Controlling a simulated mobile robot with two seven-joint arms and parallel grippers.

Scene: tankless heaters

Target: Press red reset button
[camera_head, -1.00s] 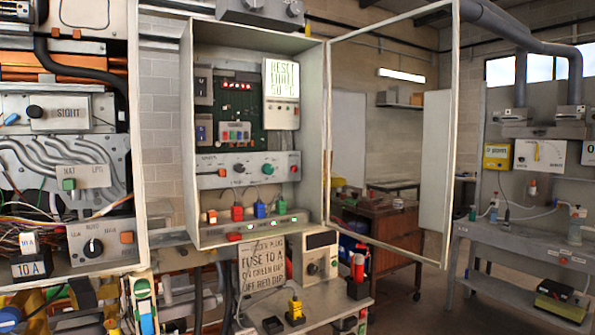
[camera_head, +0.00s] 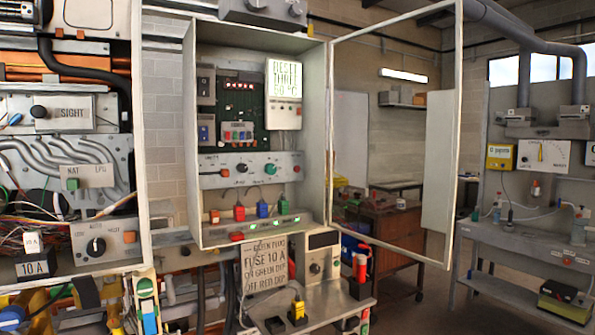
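An open grey cabinet (camera_head: 193,120) hangs in the middle. A lit panel (camera_head: 285,80) inside it reads roughly "RESET THREE 50 °C". Below, a grey control strip (camera_head: 215,178) carries a dark knob, a green knob (camera_head: 270,169) and a small red button (camera_head: 296,168) at its right end. A flat red piece (camera_head: 236,236) sits on the cabinet's lower front edge, beside small green lights. I cannot tell which red part is the reset button, as the small labels are unreadable. Neither of my grippers is in view.
The open door frame (camera_head: 456,130) reaches out to the right. Red (camera_head: 239,212) and blue (camera_head: 262,209) plugs stand on the cabinet floor. A fuse sign (camera_head: 268,268) and a small bench (camera_head: 335,308) are below. An opened heater (camera_head: 70,115) fills the left. Floor shows at right.

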